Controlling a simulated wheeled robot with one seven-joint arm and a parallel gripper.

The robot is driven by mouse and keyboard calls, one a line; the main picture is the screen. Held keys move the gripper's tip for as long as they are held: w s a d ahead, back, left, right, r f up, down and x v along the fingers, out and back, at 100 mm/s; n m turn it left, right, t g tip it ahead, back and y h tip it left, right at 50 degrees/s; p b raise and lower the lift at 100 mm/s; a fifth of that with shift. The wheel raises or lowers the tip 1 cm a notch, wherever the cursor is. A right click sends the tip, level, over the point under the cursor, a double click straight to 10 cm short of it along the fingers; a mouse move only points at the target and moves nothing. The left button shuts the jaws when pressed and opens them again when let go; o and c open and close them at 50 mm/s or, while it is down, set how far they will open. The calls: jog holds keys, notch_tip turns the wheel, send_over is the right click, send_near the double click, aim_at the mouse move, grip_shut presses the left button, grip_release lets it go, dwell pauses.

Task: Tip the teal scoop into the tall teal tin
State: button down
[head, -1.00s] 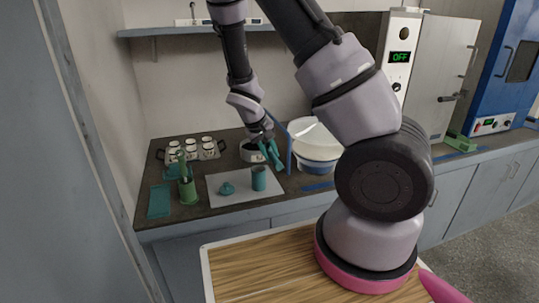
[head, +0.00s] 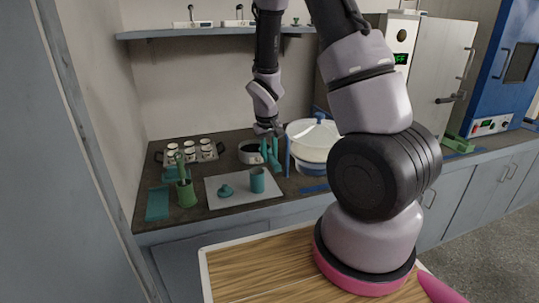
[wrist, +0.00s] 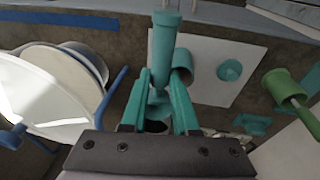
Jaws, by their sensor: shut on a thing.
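My gripper (head: 270,160) is shut on the teal scoop (wrist: 164,38) in the wrist view, where the scoop lies between the two teal fingers and its cylindrical end reaches past their tips. In the head view the scoop is hard to tell from the fingers. The tall teal tin (head: 257,182) stands upright on a pale mat (head: 236,200), and my gripper is above and just behind it. In the wrist view the tin (wrist: 182,66) shows beside the scoop, partly covered by it. I cannot see what the scoop holds.
A teal lid (head: 226,191) lies left of the tin. A white pot (head: 249,152) is behind the gripper, and a large white lidded vessel (head: 313,142) stands close on the right. Several cups (head: 190,152) sit at the back left.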

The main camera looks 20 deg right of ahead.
jog(key=shift+d+r+y, duration=0.15)
jog(key=shift+y, duration=0.55)
jog(key=shift+r, duration=0.1)
jog(key=shift+y, duration=0.5)
jog(key=shift+r+y, duration=0.1)
jog(key=shift+y, duration=0.2)
